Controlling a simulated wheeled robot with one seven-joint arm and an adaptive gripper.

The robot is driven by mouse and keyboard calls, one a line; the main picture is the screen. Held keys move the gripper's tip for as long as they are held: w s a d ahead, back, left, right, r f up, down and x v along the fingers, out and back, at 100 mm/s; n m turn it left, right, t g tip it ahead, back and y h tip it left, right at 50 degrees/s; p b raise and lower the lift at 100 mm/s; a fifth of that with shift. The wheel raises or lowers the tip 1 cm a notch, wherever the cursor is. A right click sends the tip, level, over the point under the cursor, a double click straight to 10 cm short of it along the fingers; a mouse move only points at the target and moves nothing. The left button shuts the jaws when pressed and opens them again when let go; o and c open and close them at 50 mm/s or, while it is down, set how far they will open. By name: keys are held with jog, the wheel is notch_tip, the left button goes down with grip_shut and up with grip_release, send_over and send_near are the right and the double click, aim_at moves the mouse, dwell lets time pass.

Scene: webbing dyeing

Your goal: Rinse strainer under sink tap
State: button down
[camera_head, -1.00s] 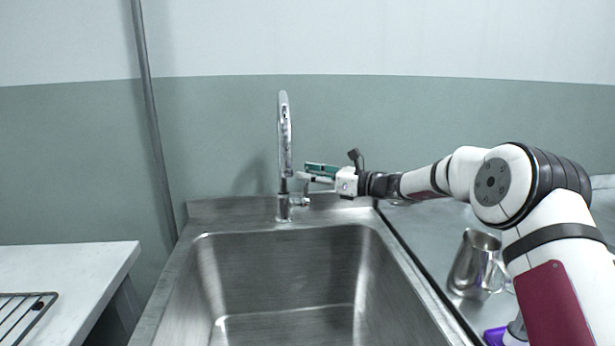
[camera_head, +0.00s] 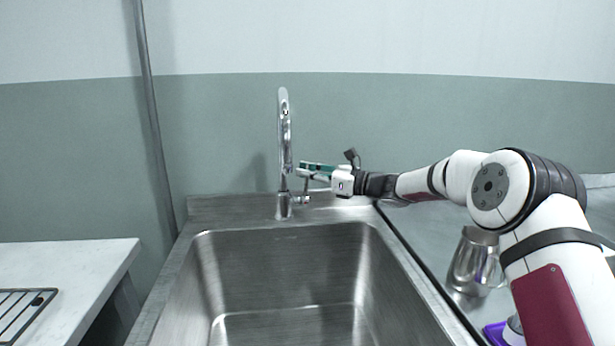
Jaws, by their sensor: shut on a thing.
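The chrome tap (camera_head: 284,140) stands upright at the back rim of the steel sink (camera_head: 205,255), its spout curving over toward the basin. A small side lever (camera_head: 304,191) sits low on its right. My gripper (camera_head: 304,172) reaches in from the right, just right of the tap column, with its green-topped fingers at the upper end of this lever. It is shut on the lever, as far as this small view shows. The basin looks empty, and I see no water stream. I cannot make out a strainer.
A steel pitcher (camera_head: 474,262) stands on the counter (camera_head: 425,235) right of the sink, below my arm. A purple item (camera_head: 494,334) shows partly at the bottom right. A wire rack (camera_head: 22,308) lies on the white table (camera_head: 85,258) at left. A pipe runs up the wall.

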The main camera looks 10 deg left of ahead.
jog(key=shift+s+d+n+y+b, duration=0.1)
jog(key=shift+s+n+y+b, duration=0.15)
jog(key=shift+n+y+b, duration=0.05)
jog(key=c, duration=1.7)
grip_release()
jog(key=r+v, duration=0.1)
jog(key=v, duration=1.1)
jog(key=shift+f, duration=0.5)
